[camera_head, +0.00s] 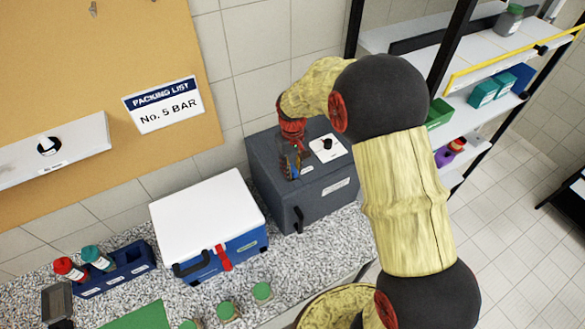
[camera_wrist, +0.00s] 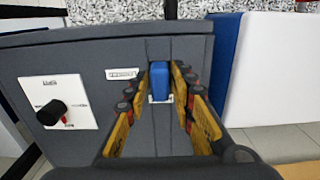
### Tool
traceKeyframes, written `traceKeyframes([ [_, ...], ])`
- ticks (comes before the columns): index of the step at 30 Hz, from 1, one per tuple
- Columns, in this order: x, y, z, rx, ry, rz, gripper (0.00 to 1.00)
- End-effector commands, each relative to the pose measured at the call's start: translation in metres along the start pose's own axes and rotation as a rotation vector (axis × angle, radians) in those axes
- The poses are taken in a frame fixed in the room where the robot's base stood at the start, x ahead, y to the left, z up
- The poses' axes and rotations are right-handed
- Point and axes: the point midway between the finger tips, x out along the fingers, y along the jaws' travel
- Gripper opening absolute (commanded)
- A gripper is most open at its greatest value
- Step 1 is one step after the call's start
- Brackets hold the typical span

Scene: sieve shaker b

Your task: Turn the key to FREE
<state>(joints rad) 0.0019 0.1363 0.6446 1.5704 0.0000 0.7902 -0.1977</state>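A dark grey box (camera_head: 320,190) stands on the counter. A blue upright block (camera_wrist: 160,82), perhaps the key's handle, rises from a small light plate on its top in the wrist view. A black knob (camera_wrist: 52,112) with a red mark sits on a white plate (camera_wrist: 75,92) beside it; the plate's lettering is too small to read. The knob also shows in the head view (camera_head: 327,143). My gripper (camera_wrist: 162,75) points down at the box, open, with one finger on each side of the blue block. Narrow gaps seem to remain; contact is not clear. My fingers mostly hide the block in the head view.
A white-lidded blue case (camera_head: 208,225) stands close to the left of the grey box. A blue rack (camera_head: 115,270) with red- and teal-capped bottles is farther left. Green-capped jars (camera_head: 262,292) stand in front. Shelves (camera_head: 480,110) are at the right; a tiled wall is behind.

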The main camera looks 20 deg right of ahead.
Motion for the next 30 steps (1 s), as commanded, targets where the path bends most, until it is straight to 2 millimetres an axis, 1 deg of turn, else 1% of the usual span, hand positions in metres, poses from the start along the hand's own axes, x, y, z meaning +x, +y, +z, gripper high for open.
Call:
traceKeyframes([
  [1, -0.0001, 0.0000, 0.0000, 0.000, 0.000, 0.000, 0.20],
  [12, -0.0001, 0.0000, 0.0000, 0.000, 0.000, 0.000, 0.00],
  [20, 0.0000, 0.0000, -0.0001, -0.026, 0.000, 0.000, 0.00],
  [23, 0.0005, 0.0000, -0.0002, -0.123, 0.001, 0.000, 0.00],
  [30, 0.0009, 0.0000, 0.0000, -0.427, 0.000, 0.000, 0.00],
])
